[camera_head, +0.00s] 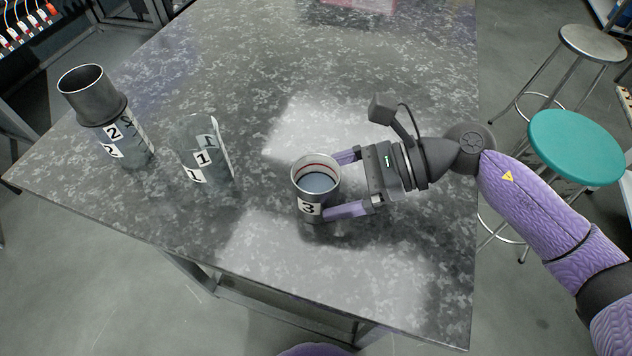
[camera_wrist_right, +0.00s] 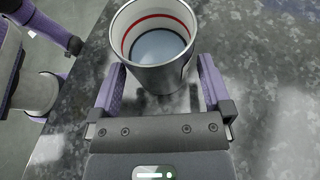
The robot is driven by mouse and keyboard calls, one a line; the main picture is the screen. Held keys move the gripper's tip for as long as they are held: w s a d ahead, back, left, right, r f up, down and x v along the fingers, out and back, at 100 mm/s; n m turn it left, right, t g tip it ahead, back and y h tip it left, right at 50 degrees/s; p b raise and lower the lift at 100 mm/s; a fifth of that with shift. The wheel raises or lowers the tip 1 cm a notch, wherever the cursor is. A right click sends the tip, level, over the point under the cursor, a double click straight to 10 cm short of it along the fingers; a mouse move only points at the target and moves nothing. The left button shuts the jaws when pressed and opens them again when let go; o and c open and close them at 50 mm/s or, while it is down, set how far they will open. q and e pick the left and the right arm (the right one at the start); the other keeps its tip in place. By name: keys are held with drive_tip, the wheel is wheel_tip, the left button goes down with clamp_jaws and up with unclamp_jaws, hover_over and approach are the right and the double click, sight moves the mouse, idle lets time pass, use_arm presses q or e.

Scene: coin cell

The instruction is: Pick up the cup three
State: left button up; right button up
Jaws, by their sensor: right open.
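Cup three (camera_head: 309,207) is a metal cup with a "3" label, upright on the table, with a red ring inside its rim and a bluish bottom. My right gripper (camera_head: 338,184) reaches in from the right, open, with one finger on each side of the cup. In the right wrist view the cup (camera_wrist_right: 155,76) stands between the tips of the open right gripper (camera_wrist_right: 160,80); whether the fingers touch it I cannot tell. My left gripper is not in the head view. A purple arm part with a dark jaw, probably my left arm, shows at the left of the wrist view.
A clear cup labelled "1" (camera_head: 206,150) stands left of cup three. Further left a cup labelled "2" (camera_head: 127,142) has a metal cup (camera_head: 92,97) on top. The speckled table (camera_head: 270,235) is clear around cup three. Stools (camera_head: 575,147) stand off the right edge.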

sight(316, 191)
drive_tip(key=x, duration=0.3)
drive_tip(key=c, duration=1.3)
